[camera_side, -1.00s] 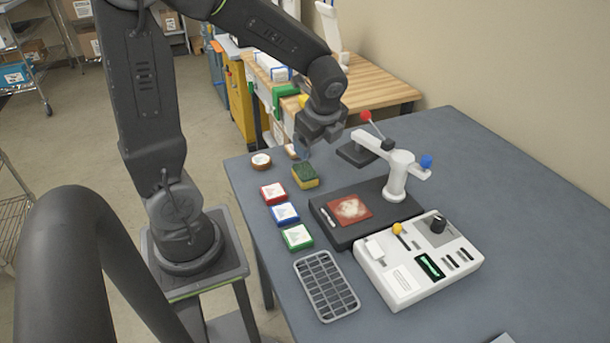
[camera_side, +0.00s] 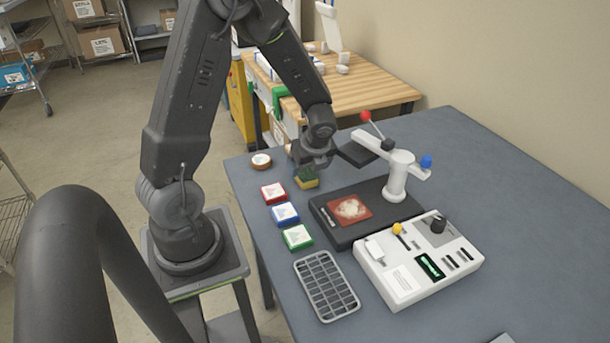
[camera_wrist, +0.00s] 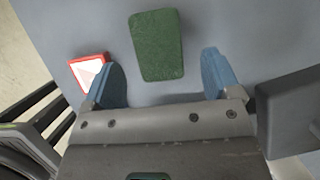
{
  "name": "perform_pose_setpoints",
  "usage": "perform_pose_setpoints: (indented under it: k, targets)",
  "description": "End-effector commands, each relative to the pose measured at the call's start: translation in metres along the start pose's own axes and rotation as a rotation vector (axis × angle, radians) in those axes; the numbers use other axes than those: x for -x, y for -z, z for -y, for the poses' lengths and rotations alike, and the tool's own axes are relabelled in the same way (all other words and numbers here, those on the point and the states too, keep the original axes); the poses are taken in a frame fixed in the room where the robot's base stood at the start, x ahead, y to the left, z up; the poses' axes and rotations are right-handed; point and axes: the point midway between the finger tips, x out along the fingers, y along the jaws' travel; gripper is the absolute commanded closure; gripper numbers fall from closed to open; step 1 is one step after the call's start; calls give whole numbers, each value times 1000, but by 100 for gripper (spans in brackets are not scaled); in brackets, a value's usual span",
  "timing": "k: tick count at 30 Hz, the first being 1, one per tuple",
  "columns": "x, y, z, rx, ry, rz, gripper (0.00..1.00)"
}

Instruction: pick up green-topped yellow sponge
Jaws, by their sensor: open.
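The green-topped yellow sponge (camera_side: 307,180) lies on the blue-grey table, beyond the red-edged block. In the side view my gripper (camera_side: 309,166) is low over it and hides part of its top. In the wrist view the sponge's green top (camera_wrist: 157,45) lies ahead of and between the two blue fingers. My gripper (camera_wrist: 165,75) is open and empty there, and both fingers stand apart from the sponge.
Red (camera_side: 273,193), blue (camera_side: 285,214) and green (camera_side: 298,237) edged blocks lie in a row nearer the camera. A round brown-rimmed item (camera_side: 261,160) is at the far left. A dark press base (camera_side: 345,236) with a white post (camera_side: 397,180) stands right. A grey grid tray (camera_side: 327,286) lies in front.

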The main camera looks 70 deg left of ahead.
Motion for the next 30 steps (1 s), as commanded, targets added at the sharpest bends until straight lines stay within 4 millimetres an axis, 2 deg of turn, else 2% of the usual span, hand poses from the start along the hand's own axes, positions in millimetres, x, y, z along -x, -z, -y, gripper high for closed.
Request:
perform_pose_setpoints:
  k: [3,7,17,30]
  targets:
    - [-20,-3,-2,0,-5,-2,17]
    - [-36,-3,-2,0,-4,-2,17]
    - [-42,-4,-1,1,0,-1,17]
    - [-42,-4,-1,0,0,0,59]
